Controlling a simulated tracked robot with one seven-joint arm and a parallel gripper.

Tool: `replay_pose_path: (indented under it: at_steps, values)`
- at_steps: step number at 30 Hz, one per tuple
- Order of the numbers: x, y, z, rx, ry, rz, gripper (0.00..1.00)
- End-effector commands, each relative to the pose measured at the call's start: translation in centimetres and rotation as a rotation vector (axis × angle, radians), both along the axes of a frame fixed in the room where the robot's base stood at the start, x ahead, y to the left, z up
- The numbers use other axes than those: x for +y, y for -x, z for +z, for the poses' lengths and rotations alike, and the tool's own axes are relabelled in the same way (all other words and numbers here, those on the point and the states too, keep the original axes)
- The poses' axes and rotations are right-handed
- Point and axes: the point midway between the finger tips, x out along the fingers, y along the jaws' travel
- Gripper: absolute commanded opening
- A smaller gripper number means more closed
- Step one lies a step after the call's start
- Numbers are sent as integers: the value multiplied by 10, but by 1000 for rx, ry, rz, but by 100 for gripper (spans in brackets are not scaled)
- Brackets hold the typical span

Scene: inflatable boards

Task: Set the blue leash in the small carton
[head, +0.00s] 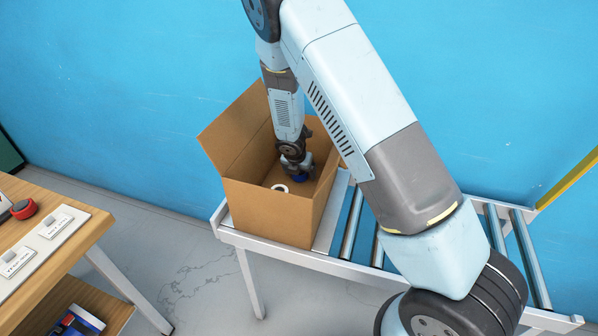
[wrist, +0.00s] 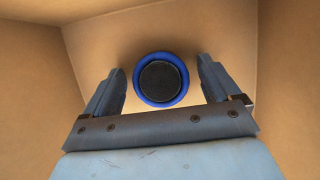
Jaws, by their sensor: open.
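The small carton (head: 262,214) is an open brown box standing on the roller conveyor, its flaps up. My gripper (head: 297,172) reaches down inside it, and the carton's front wall partly hides the inside. The blue leash (head: 299,178) shows as a small blue patch at my gripper's tip. In the wrist view the blue leash (wrist: 142,96) is a round blue rim with a dark centre, inside the carton. My gripper (wrist: 162,68) is open, with one finger on each side of the leash and a visible gap to both. Whether the leash touches the carton floor is hard to tell.
The conveyor (head: 345,222) has bare rollers to the right of the carton. A wooden table (head: 75,236) at left holds a red-and-dark round item (head: 23,209) and white label plates.

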Motion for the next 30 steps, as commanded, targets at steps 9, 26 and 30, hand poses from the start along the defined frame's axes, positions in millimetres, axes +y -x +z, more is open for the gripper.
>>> replay_pose_path:
  at_steps: [9, 26, 30]
  values:
    - [4, 8, 26, -2, -3, 1, 90]
    - [15, 37, 98, -2, -2, 1, 90]
    - [16, 41, 107, 0, -1, 1, 90]
